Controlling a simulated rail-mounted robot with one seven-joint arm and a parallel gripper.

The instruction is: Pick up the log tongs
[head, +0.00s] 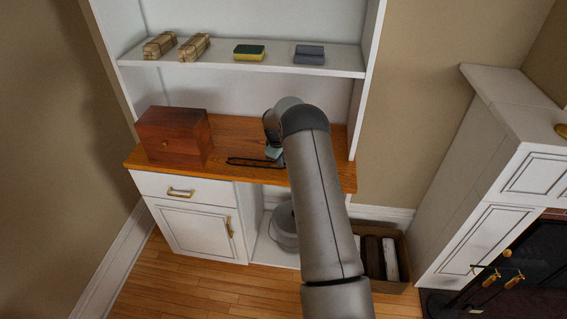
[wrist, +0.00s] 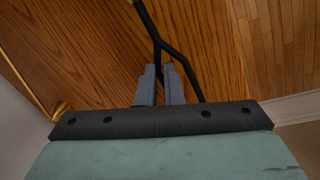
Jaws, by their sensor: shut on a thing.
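The black log tongs (head: 250,161) lie along the orange wooden counter, their long thin bars reaching left of my gripper. My gripper (head: 273,154) is low over the counter, partly hidden by my own arm in the head view. In the wrist view the tongs (wrist: 152,24) come down from the top and fork; one bar passes between my two grey fingers (wrist: 160,72) and the other runs down to the right. The fingers are shut on the tongs. The part of the tongs behind the black gripper plate is hidden.
A dark red wooden box (head: 174,135) stands on the counter's left. The shelf above (head: 225,67) holds two tied bundles (head: 178,47), a yellow-green sponge (head: 249,52) and a grey folded item (head: 309,54). A crate (head: 396,286) and a fireplace (head: 500,276) are at right.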

